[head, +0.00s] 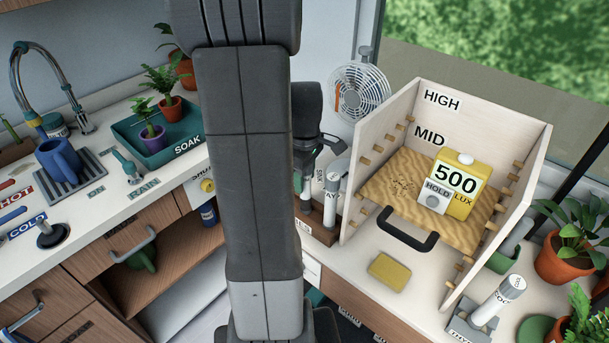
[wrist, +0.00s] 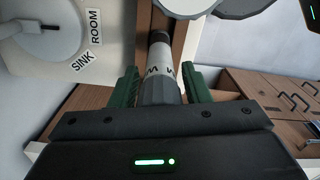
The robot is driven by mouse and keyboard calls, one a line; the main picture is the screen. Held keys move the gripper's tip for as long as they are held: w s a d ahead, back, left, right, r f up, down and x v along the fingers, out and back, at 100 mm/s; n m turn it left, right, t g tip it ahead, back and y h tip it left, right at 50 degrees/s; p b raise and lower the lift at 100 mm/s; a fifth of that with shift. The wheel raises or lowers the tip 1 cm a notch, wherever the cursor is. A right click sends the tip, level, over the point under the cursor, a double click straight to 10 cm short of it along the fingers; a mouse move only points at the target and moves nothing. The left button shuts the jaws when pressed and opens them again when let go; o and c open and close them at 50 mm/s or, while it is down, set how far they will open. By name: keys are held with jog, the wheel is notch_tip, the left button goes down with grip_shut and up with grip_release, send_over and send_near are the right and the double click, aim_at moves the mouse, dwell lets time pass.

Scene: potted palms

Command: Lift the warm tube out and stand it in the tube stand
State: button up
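My gripper (wrist: 160,78) has one green finger on each side of a grey and white tube (wrist: 157,60) whose partly visible letters include W and M. The fingers sit very close to it, and whether they press on it I cannot tell. In the head view, my gripper (head: 306,150) is beside my arm, over a low wooden rack (head: 318,234). A pale tube (head: 306,192) stands under it, and a second white tube (head: 330,200) stands just to the right. The rack's label is mostly hidden by my arm.
A wooden shelf box (head: 362,165) with a yellow light meter (head: 463,190) stands to the right. A yellow sponge (head: 389,271) lies before it. A white tube (head: 509,289) leans in a grey holder (head: 480,322) at lower right. A fan (head: 359,90) stands behind.

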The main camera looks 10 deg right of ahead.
jog(key=shift+o, duration=0.8)
notch_tip(320, 180, up, 14)
jog(key=shift+f, duration=0.1)
notch_tip(320, 180, down, 13)
dwell(0.7)
